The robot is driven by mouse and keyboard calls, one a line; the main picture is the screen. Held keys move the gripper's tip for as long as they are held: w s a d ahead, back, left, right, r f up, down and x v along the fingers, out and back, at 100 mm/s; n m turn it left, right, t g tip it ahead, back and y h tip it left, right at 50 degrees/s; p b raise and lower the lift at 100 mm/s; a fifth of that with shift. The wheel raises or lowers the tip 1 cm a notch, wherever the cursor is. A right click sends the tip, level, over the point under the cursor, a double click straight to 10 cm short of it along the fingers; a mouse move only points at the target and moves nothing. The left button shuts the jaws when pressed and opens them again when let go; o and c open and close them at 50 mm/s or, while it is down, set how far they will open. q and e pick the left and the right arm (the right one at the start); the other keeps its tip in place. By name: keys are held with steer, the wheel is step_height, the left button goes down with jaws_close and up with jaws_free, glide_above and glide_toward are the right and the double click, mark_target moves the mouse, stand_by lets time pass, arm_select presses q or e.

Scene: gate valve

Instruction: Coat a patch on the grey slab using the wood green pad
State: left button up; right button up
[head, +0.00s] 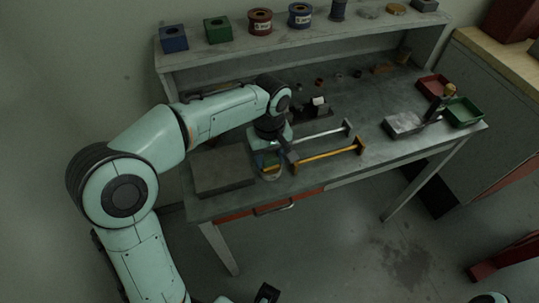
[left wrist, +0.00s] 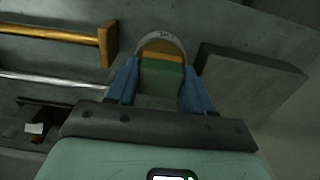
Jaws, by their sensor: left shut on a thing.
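My left gripper (head: 270,163) points down over the front left of the workbench. In the left wrist view, its two blue fingers (left wrist: 158,92) are shut on the wood green pad (left wrist: 161,75), which shows a green part and an orange-brown wooden part. A round dish with a pale, lettered rim (left wrist: 163,40) lies just beyond the pad; in the head view it sits under the gripper (head: 272,174). I cannot tell whether the pad touches it. The flat grey slab (head: 222,170) lies left of the gripper; it also shows in the left wrist view (left wrist: 245,85).
A yellow bar handle (head: 330,154) and a silver one (head: 322,135) lie right of the gripper. Further right are a grey block (head: 402,126), a green tray (head: 464,112) and a red tray (head: 432,85). A raised shelf (head: 340,39) with pots runs along the back.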

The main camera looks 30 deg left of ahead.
mark_target(270, 156)
stand_by(0.3)
arm_select(q)
step_height(270, 156, up, 4)
steer(key=p, duration=0.3)
steer(key=shift+f, duration=0.1)
steer(key=shift+r+p, duration=1.25)
steer(key=shift+r, duration=0.35)
arm_select(e)
step_height(270, 156, up, 6)
steer(key=w, duration=0.2)
steer(key=shift+w, duration=0.25)
steer(key=shift+f, duration=0.1)
arm_select(q)
steer(key=w+d+f+m, duration=0.1)
steer(key=w+d+m, duration=0.1)
steer(key=w, duration=0.4)
steer(key=w+d+f+m, duration=0.2)
steer(key=w+m, duration=0.2)
steer(key=w, duration=0.3)
steer(key=w+d+f+m, duration=0.1)
steer(key=w+m, duration=0.2)
steer(key=w, duration=0.4)
steer(key=shift+w+d+f, duration=0.15)
steer(key=shift+d+f, duration=0.1)
steer(key=shift+d, duration=0.15)
steer(key=shift+w+d+f+m, duration=0.2)
steer(key=shift+d+f+m, duration=0.15)
steer(key=shift+m, duration=0.25)
